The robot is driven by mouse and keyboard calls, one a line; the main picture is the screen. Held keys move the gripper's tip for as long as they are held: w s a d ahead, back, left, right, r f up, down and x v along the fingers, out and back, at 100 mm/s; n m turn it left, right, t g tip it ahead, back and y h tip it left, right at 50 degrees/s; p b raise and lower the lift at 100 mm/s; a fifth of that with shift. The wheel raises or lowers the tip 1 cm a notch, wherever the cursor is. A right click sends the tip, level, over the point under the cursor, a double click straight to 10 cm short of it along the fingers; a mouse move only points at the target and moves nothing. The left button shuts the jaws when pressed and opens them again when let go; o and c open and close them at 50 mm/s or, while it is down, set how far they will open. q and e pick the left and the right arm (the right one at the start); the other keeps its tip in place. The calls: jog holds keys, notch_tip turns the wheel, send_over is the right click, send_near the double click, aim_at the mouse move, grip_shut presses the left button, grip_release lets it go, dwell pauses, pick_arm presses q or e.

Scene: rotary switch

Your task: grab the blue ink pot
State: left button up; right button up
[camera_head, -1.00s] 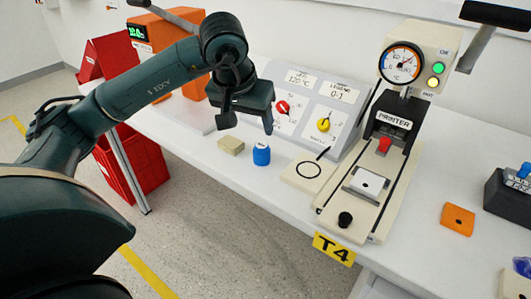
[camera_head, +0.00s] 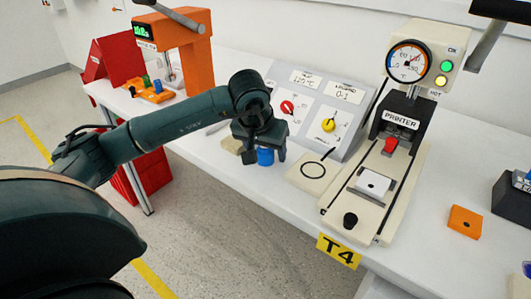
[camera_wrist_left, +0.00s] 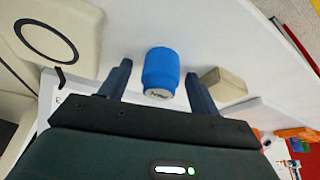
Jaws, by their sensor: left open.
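The blue ink pot (camera_head: 265,158) stands on the white table, left of the cream plate with a black ring. In the head view its upper part is partly hidden by my left gripper (camera_head: 264,158). The left wrist view shows the pot (camera_wrist_left: 161,72) between the two open fingers of my left gripper (camera_wrist_left: 160,75), with visible gaps on both sides. I cannot tell how far the fingers reach down around it. My right gripper is not in view.
A beige block (camera_head: 232,145) stands close to the pot; it also shows in the left wrist view (camera_wrist_left: 224,86). The cream ring plate (camera_head: 311,170) and the printer (camera_head: 372,186) are to the right. A grey control panel (camera_head: 316,108) with red and yellow knobs stands behind.

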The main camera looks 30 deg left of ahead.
pick_arm(q)
jog(key=c, duration=1.1)
jog(key=shift+r, duration=0.15)
